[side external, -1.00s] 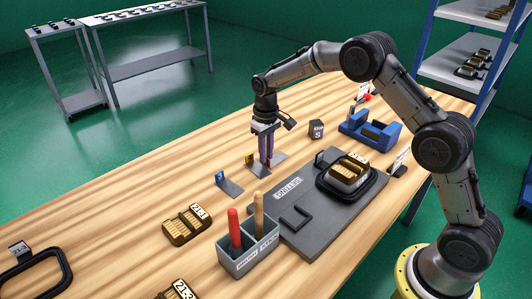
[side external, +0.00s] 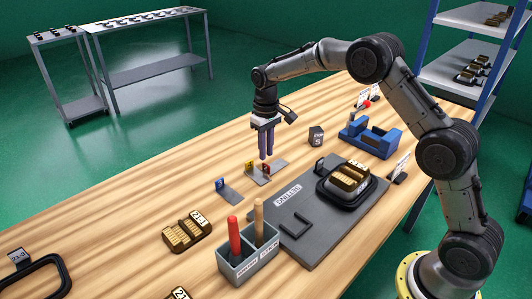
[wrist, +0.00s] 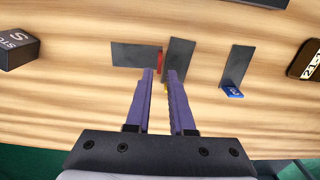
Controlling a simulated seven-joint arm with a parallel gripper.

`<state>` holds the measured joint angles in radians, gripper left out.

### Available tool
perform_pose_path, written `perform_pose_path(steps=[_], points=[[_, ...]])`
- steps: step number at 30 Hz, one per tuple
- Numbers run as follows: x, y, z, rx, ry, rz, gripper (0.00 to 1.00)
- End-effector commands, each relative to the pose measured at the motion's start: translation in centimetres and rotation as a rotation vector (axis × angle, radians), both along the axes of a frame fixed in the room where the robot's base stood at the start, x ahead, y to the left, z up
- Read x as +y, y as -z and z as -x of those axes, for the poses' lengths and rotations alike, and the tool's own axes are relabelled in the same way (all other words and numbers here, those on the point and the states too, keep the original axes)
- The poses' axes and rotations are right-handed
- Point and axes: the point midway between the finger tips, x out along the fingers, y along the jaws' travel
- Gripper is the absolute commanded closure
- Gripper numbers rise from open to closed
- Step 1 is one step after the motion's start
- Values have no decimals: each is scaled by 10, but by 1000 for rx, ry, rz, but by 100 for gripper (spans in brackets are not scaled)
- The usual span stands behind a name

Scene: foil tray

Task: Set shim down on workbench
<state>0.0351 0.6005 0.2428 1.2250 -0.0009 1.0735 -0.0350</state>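Three small grey bent-metal shims stand or lie on the wooden workbench (side external: 150,215). The blue-tagged shim (side external: 230,191) is apart at the left; it also shows in the wrist view (wrist: 238,66). The yellow-tagged shim (side external: 258,177) and red-tagged shim (side external: 279,165) sit close together. In the wrist view the yellow-tagged one (wrist: 180,58) is partly behind a finger, and the red-tagged one (wrist: 132,54) is left of it. My gripper (side external: 266,157) has purple fingers pointing down, just above this pair. Its fingers (wrist: 162,72) are apart, with nothing held between them.
A grey caddy (side external: 248,262) holds red and wooden handles. A dark block (side external: 316,136) and blue cradle (side external: 370,138) stand to the right. The bench's left middle is clear.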

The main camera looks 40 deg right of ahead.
Motion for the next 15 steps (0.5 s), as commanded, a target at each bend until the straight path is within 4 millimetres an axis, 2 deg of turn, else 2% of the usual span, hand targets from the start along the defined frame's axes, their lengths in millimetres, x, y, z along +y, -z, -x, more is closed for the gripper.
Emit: perform_pose_path(steps=[12,13,15], points=[[0,-6,0,-1,0,0,79],[0,-6,0,-1,0,0,77],[0,-6,0,-1,0,0,64]])
